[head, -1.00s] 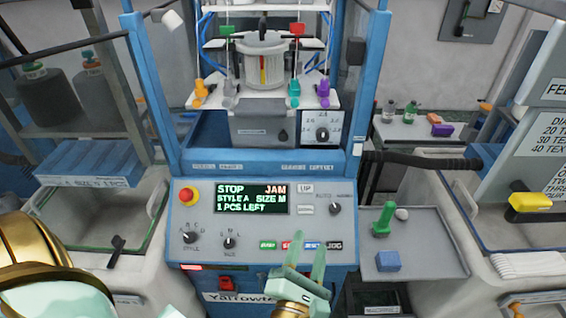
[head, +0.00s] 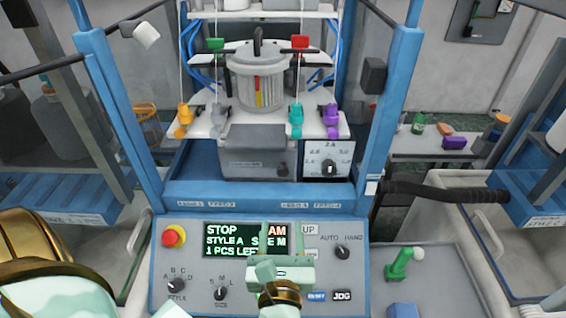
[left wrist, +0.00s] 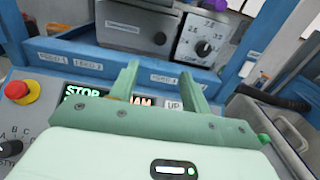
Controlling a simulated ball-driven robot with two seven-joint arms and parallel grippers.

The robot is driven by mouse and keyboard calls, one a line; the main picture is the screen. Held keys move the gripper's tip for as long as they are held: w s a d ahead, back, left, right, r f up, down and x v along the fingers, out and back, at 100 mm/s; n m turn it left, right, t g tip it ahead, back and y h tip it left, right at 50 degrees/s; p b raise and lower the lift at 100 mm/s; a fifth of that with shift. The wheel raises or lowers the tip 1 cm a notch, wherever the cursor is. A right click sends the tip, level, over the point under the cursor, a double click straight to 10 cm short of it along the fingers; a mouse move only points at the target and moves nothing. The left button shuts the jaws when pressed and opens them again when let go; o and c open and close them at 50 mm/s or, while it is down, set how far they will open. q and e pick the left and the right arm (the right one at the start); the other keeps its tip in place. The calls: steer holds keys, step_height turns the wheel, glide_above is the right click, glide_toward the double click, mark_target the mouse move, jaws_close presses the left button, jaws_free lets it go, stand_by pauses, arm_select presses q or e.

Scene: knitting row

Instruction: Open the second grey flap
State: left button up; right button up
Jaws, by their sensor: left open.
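A row of small coloured feeder flaps stands on the white shelf of the knitting machine in the head view. From the left they are orange (head: 183,118), grey (head: 219,116), teal (head: 295,120) and purple (head: 332,117). The grey one, second in the row, is small and pale, and I cannot tell how far it is open. My left gripper (head: 281,238) is open and empty, in front of the control panel's display, below and nearer than the flaps. It also shows in the left wrist view (left wrist: 160,76). My right gripper is not in view.
A grey box (head: 253,160) and a white dial plate (head: 328,160) sit below the shelf. Blue uprights (head: 116,110) flank the machine. The panel display (head: 232,240) reads STOP, partly covered by my gripper. A red button (head: 174,236) is at its left.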

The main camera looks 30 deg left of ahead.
arm_select(q)
steer(key=p, duration=0.2)
glide_toward(283, 173)
steer(key=p+x, duration=0.1)
steer(key=x, duration=0.7)
steer(key=shift+w+a, duration=0.3)
steer(key=shift+w, duration=0.1)
jaws_close()
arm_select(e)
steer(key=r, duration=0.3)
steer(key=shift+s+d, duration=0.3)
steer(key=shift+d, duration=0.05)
